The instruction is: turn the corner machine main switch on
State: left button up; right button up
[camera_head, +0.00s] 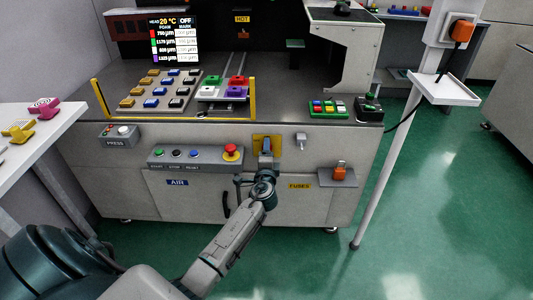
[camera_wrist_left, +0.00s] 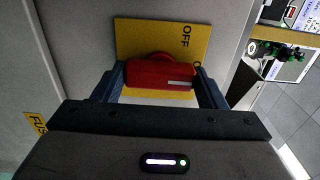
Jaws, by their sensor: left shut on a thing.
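The machine's main switch has a yellow plate (camera_head: 274,143) on the front panel. In the left wrist view the plate (camera_wrist_left: 186,32) carries the word OFF, and another label is mostly hidden by a finger. The red switch handle (camera_wrist_left: 160,75) sits between the fingers of my left gripper (camera_wrist_left: 160,88), which is shut on it. The handle's long side lies across the reading direction of the word OFF. In the head view my left gripper (camera_head: 265,152) covers most of the handle. My right gripper is not in view.
A screen (camera_head: 174,40) above the worktop shows OFF. A grey button box (camera_head: 195,156) with a red mushroom button (camera_head: 231,153) is left of the switch. A white post (camera_head: 390,150) stands farther right.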

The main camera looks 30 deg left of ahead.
pick_arm(q)
jog(key=shift+f, duration=0.1)
jog(key=o, duration=1)
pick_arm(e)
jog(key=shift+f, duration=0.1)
pick_arm(q)
jog(key=v, duration=1.1)
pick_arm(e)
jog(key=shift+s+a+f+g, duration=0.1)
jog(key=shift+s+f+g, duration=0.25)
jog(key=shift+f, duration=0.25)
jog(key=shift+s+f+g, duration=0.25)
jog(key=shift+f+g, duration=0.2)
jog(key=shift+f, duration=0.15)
pick_arm(q)
jog(key=shift+a, duration=0.1)
